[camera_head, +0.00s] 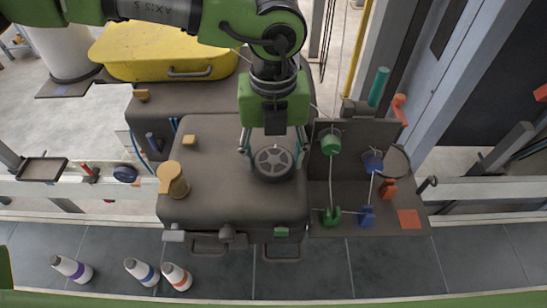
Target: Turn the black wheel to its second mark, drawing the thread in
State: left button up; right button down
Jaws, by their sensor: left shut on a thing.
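The black wheel (274,163) is a spoked disc on top of the dark brown machine housing (230,200), near its right edge. My left gripper (274,150) comes down from above, with one finger at each side of the wheel, and is shut on it. The gripper body hides the wheel's far part. I cannot make out the wheel's marks. A thin pale thread (331,185) runs between a green spool (330,144) and a green guide (331,217) on the panel at right. More thread runs near a blue spool (373,162) and a blue guide (367,215). My right gripper is not in view.
A tan knob (173,180) stands on the housing's left side. A yellow case (165,55) sits behind. An orange square (410,219) marks the panel's right corner.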

pick_arm(q)
jog(key=m+b, duration=0.4)
jog(key=b, duration=0.1)
jog(key=m+b, duration=0.2)
jog(key=shift+f+b, duration=0.3)
jog(key=m+b, duration=0.2)
jog(key=m, duration=0.1)
jog(key=shift+d+r+m+b, duration=0.1)
jog(key=shift+m+b, duration=0.2)
jog(key=shift+b, duration=0.1)
jog(key=m+b, duration=0.1)
jog(key=m, duration=0.1)
jog(key=shift+m, duration=0.3)
jog(key=m+b, duration=0.1)
jog(key=m, duration=0.2)
jog(key=shift+r+m+b, duration=0.1)
jog(key=shift+m+b, duration=0.3)
jog(key=m, duration=0.3)
jog(key=shift+r+b, duration=0.1)
jog(key=shift+b, duration=0.25)
jog(key=shift+m, duration=1.7)
jog(key=o, duration=1.1)
